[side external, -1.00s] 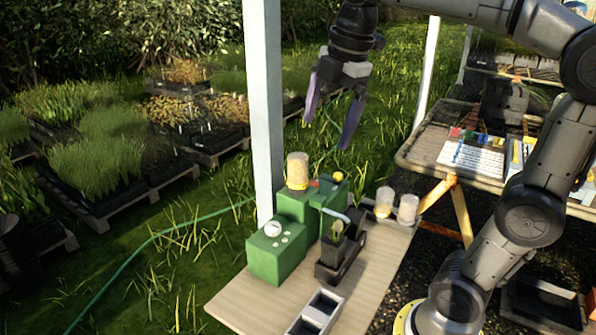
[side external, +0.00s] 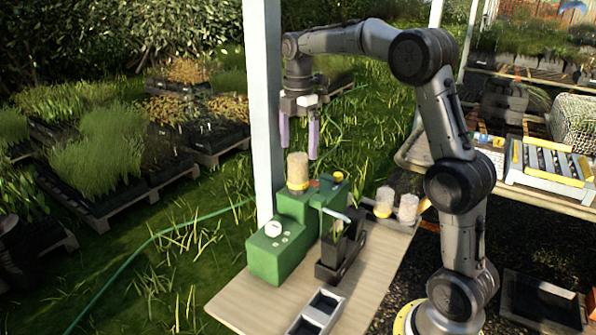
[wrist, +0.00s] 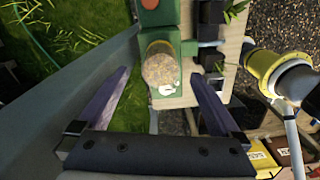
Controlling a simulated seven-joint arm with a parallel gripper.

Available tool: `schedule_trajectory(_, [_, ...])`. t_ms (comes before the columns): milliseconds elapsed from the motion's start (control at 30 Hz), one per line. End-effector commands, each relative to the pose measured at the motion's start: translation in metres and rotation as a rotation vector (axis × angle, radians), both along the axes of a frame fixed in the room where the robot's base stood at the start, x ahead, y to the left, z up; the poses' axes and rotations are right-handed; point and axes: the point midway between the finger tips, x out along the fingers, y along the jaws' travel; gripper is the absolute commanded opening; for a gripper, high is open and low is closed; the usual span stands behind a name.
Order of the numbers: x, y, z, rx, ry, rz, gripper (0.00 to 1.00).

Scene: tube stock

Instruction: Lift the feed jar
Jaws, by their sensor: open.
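The feed jar (side external: 298,169) is a clear, upright cylinder with tan contents. It stands in a yellow collar on top of the green machine (side external: 272,258). My gripper (side external: 298,150) points straight down just above the jar, its two purple fingers apart and empty.
A pale post (side external: 263,110) stands close on the left of the jar and gripper. Two similar jars (side external: 408,208) stand at the board's right end. A black holder with a plant (side external: 337,250) sits in front of the machine. The wooden board (side external: 250,305) has bare room at the front.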

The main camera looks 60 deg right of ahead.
Motion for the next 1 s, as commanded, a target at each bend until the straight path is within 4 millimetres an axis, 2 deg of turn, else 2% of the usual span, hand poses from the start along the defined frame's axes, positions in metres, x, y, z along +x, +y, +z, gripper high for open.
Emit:
schedule_trajectory(100, [0.0, 0.0, -0.019, 0.0, 0.002, 0.0, 1.0])
schedule_trajectory(367, [-0.001, 0.001, -0.037, 0.0, 0.0, 0.001, 1.0])
schedule_trajectory(700, [-0.001, 0.002, -0.08, 0.0, 0.0, 0.001, 1.0])
schedule_trajectory(1000, [-0.001, 0.002, -0.084, 0.0, -0.002, 0.0, 1.0])
